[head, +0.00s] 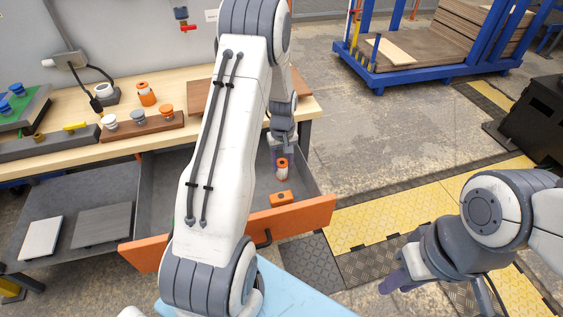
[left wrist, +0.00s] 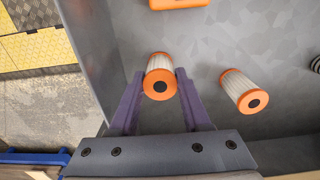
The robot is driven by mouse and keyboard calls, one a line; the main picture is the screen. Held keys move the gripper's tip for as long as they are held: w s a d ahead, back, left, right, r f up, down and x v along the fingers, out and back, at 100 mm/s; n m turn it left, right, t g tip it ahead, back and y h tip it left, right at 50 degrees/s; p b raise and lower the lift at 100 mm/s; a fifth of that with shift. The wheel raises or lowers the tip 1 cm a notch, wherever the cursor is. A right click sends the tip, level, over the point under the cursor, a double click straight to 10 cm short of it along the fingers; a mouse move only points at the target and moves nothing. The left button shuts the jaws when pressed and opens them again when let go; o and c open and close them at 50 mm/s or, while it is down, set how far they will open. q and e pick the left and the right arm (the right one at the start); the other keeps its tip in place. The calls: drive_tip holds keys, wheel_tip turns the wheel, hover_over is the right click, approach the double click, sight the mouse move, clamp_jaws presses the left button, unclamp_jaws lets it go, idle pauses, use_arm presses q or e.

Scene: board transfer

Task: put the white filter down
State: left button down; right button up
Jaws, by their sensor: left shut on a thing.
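The white filter (left wrist: 159,80), a pleated white cylinder with orange ends, is between the two fingers of my left gripper (left wrist: 161,82), which is shut on it. In the head view the filter (head: 282,171) is inside the open drawer, below my left gripper (head: 282,158). I cannot tell whether its bottom touches the drawer floor. A second, similar filter (left wrist: 242,92) stands on the drawer floor to the right in the left wrist view; my left arm hides it in the head view. My right gripper (head: 398,281) is away from the drawer, at the lower right; its opening is unclear.
An orange box (head: 280,199) lies near the drawer's orange front (head: 297,217). The workbench (head: 75,140) holds a wooden block (head: 143,132) with several capped pieces and an orange-and-white cylinder (head: 147,94). A blue cart (head: 430,65) stands at the back right.

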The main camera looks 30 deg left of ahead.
use_arm(q)
drive_tip(key=shift+c, duration=1.8)
unclamp_jaws()
drive_tip(key=shift+f, duration=0.1)
